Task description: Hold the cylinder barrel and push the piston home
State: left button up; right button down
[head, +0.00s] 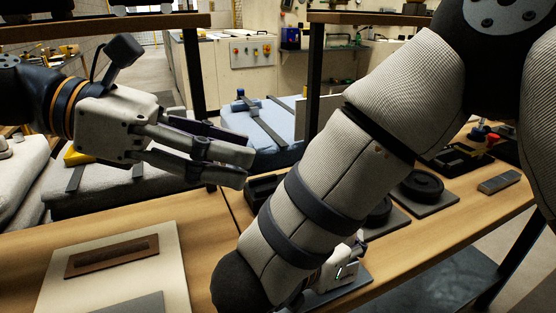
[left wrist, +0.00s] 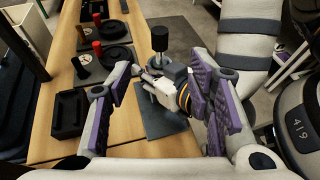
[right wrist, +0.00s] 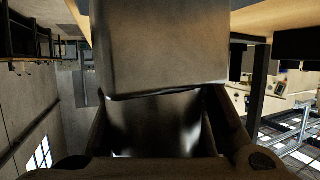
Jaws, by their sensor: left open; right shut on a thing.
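My left gripper (head: 248,168) is open and empty, held above the bench at the left. In the left wrist view its purple-padded fingers (left wrist: 165,88) stand wide apart, with my right gripper's white body (left wrist: 157,88) showing beyond and between them. My right gripper (head: 343,272) is low over a grey plate (head: 352,288), mostly hidden behind my right forearm in the head view. In the right wrist view it is shut on a shiny round metal part (right wrist: 155,128), which looks like the cylinder barrel.
A cream board (head: 165,280) with a brown slotted plate (head: 112,256) lies front left. Round black fixtures (head: 421,184) and a grey block (head: 499,182) sit at the right. A black tray (left wrist: 69,112) and red-handled pieces (left wrist: 82,68) also stand on the bench.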

pick_arm(q)
jog(key=shift+v, duration=1.05)
pick_arm(e)
jog(key=c, duration=1)
grip_release()
